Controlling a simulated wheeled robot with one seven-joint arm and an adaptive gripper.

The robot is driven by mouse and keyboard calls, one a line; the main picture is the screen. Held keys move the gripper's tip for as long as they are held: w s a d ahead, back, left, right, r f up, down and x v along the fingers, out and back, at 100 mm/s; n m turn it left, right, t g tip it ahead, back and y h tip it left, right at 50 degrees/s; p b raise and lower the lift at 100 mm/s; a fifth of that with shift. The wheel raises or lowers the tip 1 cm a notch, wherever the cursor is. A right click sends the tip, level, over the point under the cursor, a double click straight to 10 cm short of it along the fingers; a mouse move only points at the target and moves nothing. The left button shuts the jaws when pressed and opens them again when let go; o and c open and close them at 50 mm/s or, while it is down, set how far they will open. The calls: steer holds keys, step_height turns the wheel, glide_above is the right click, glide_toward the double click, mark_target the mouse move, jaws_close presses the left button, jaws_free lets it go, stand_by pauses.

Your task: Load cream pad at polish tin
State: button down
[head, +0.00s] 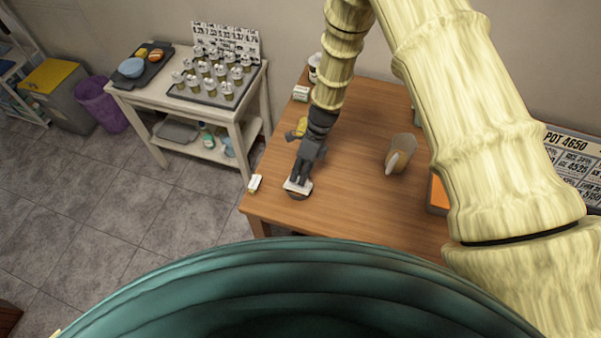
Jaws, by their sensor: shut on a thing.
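My gripper (302,176) points down near the left front part of the wooden table. It is shut on a flat cream-white pad (293,188). A small round dark tin (297,197), apparently the polish tin, shows just below the pad. The pad overlaps the tin in this view, and I cannot tell whether they touch. The tin's top is mostly hidden by the pad and the fingers.
An orange-faced item (438,193) is at right. A white cart (240,112) stands left. The table's middle is clear.

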steer(key=shift+r+p, duration=1.85)
steer(key=shift+r, duration=1.15)
steer(key=shift+d+f, duration=0.1)
steer(key=shift+d+f+n+h+b, duration=0.15)
steer(key=shift+d+n+h+b, duration=0.4)
steer(key=shift+n+b, duration=0.45)
steer(key=w+d+r+n+t+h+b, duration=0.1)
steer(key=w+d+n+h+b, duration=0.1)
steer(key=d+n+h+b, duration=0.2)
steer(key=w+d+r+n+t+h+b, duration=0.1)
steer(key=w+d+r+n+h+b, duration=0.1)
steer(key=d+n+b, duration=0.6)
steer(key=shift+w+d+r+n+t+h, duration=0.35)
steer(key=shift+w+d+n+h, duration=0.5)
steer(key=shift+d+n, duration=2.45)
steer(key=shift+s+a+f+n, duration=0.1)
steer(key=shift+a+n, duration=0.5)
steer(key=shift+a, duration=0.05)
steer(key=shift+s+a+f+n, duration=0.1)
steer(key=shift+a+n, duration=0.5)
